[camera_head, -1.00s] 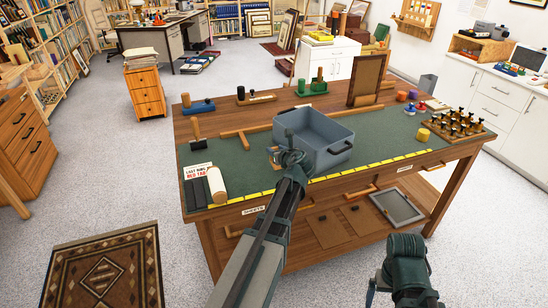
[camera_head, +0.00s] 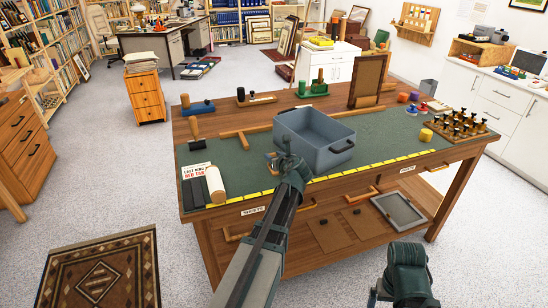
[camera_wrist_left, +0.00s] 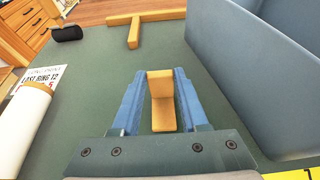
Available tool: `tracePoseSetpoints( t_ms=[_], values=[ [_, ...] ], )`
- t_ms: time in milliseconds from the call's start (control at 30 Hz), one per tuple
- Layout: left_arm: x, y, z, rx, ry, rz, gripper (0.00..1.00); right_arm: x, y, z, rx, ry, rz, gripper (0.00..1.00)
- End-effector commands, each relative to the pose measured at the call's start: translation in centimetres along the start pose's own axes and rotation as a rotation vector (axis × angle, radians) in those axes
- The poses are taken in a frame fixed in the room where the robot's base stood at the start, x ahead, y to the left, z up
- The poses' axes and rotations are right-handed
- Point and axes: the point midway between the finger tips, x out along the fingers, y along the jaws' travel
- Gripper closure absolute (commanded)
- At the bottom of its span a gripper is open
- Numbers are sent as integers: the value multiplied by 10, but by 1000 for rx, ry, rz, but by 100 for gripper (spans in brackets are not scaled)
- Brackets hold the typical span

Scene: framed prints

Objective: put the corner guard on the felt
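The corner guard looks like a small L-shaped tan wooden piece (camera_wrist_left: 163,112). In the left wrist view it lies between the two blue fingers of my left gripper (camera_wrist_left: 165,85), near their tips. Whether the fingers press on it is unclear. The green felt (camera_wrist_left: 95,75) covers the table top behind and below it. Whether the piece touches the felt or hangs just above it cannot be told. In the head view my left gripper (camera_head: 275,163) is low over the felt (camera_head: 238,165), left of the grey bin.
The grey-blue bin (camera_head: 318,158) stands close to the right of my left gripper. A wooden T-shaped piece (camera_head: 243,134) lies behind. A white roll (camera_head: 215,184) and a printed sign (camera_head: 196,171) are to the left. A yellow measuring strip (camera_head: 375,168) runs along the front edge.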

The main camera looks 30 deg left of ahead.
Motion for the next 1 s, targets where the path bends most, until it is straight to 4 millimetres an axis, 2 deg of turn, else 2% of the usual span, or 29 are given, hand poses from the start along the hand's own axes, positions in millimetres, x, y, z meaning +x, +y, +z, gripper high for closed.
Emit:
tracePoseSetpoints(
  t_ms=[33,133,500,1000],
  values=[
    [0,0,0,0,0,0,46,0,0,0,0,0,0,5],
    [0,0,0,0,0,0,29,0,0,0,0,0,0,5],
    [-2,0,6,0,0,0,29,-6,1,0,0,0,0,5],
    [-98,1,6,2,0,-2,29,-42,4,2,1,0,0,5]
  ],
)
